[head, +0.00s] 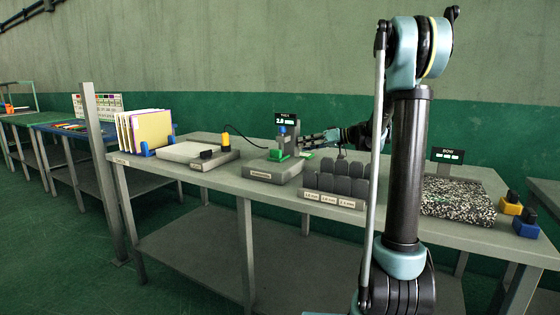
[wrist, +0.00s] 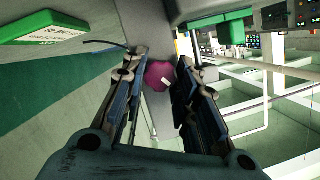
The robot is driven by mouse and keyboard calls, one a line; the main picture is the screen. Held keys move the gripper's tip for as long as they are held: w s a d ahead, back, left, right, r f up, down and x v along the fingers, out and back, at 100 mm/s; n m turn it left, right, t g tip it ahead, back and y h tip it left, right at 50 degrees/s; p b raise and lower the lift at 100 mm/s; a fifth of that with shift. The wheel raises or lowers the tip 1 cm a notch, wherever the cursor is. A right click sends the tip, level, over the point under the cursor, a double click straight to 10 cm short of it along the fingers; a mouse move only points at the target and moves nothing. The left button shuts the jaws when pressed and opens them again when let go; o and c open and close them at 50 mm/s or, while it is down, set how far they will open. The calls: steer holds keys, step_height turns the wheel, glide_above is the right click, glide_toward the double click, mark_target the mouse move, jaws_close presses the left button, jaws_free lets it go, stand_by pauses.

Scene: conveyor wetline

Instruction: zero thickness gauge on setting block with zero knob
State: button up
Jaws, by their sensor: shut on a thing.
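The thickness gauge (head: 294,146) stands on a grey base on the bench in the head view, with a small dark display (head: 286,119) on top. A green block (head: 279,155) sits low at its front; I take it for the setting block, but its seating is too small to judge. My gripper (head: 303,141) reaches in from the right at the gauge's side. In the wrist view my gripper (wrist: 165,72) is shut on a magenta lobed knob (wrist: 158,75) with a pale mark. A labelled green piece (wrist: 45,28) shows at upper left there.
Dark upright pieces (head: 340,183) in a labelled rack stand just right of the gauge's front. Left are a pale plate (head: 190,152), a yellow-and-black item (head: 226,142) and folders (head: 150,130). A speckled slab (head: 458,198) lies at right.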

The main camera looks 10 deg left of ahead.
steer(key=shift+w, duration=0.15)
steer(key=o, duration=0.7)
steer(key=shift+d, duration=0.1)
steer(key=shift+s+d, duration=0.4)
steer(key=shift+d, duration=0.5)
steer(key=shift+s+d, duration=0.4)
steer(key=shift+d, duration=0.5)
steer(key=shift+s+d, duration=0.4)
steer(key=shift+d, duration=0.5)
